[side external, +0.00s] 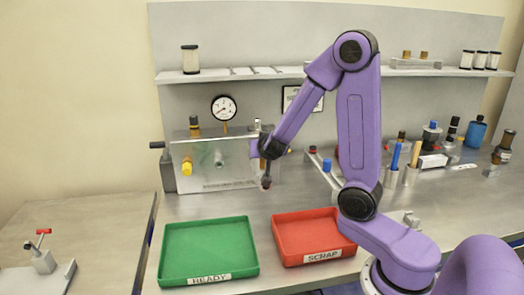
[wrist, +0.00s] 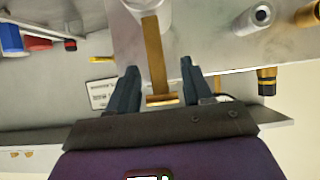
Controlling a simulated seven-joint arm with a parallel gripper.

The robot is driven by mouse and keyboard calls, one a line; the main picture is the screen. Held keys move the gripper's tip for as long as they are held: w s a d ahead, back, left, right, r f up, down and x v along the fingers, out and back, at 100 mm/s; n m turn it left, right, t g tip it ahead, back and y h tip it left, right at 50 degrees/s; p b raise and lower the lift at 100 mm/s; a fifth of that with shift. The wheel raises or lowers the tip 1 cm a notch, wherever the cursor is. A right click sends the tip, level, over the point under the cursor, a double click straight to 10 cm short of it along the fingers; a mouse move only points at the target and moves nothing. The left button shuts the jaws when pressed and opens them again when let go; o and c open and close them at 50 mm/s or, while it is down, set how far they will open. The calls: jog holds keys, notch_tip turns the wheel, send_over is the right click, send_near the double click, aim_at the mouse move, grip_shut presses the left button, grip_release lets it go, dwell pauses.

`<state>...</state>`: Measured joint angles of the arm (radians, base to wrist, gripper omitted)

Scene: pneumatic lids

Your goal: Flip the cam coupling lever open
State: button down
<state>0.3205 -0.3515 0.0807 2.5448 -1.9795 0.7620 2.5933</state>
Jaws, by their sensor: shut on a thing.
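The cam coupling lever is a flat brass-coloured bar (wrist: 153,50) with a wider crosspiece at its near end, in the wrist view. It runs from a pale round fitting (wrist: 150,6) at the top down between my two dark fingers. My gripper (wrist: 158,66) is shut on the lever, with a finger on each side; exact contact is hard to see. In the side view my gripper is at the right end of the grey metal box (side external: 215,163), where my wrist hides much of the coupling and lever.
A pressure gauge (side external: 224,108) stands above the box, and a yellow fitting (side external: 187,168) is on its front. A green READY tray (side external: 165,262) and a red SCRAP tray (side external: 290,261) lie in front. Bottles and tools crowd the right. Bench between box and trays is clear.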

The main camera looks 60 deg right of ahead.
jog(key=shift+r, duration=0.1)
dwell(0.3)
jog(key=c, duration=0.6)
grip_release()
jog(key=shift+o, duration=0.2)
jog(key=shift+s+a, duration=0.1)
jog(key=shift+a, duration=0.05)
jog(key=v, duration=1.7)
jog(key=shift+s+a, duration=0.1)
jog(key=shift+s, duration=0.05)
jog(key=s+a+f+n+g+y, duration=0.4)
jog(key=s+a+f+n, duration=0.1)
jog(key=s+n, duration=0.4)
jog(key=s+a+f+n+g+y, duration=0.4)
jog(key=s+n, duration=0.5)
jog(key=n, duration=0.3)
jog(key=shift+s+a+f+n+y, duration=0.2)
jog(key=shift+a+f+n+y, duration=0.15)
jog(key=shift+a+f, duration=0.45)
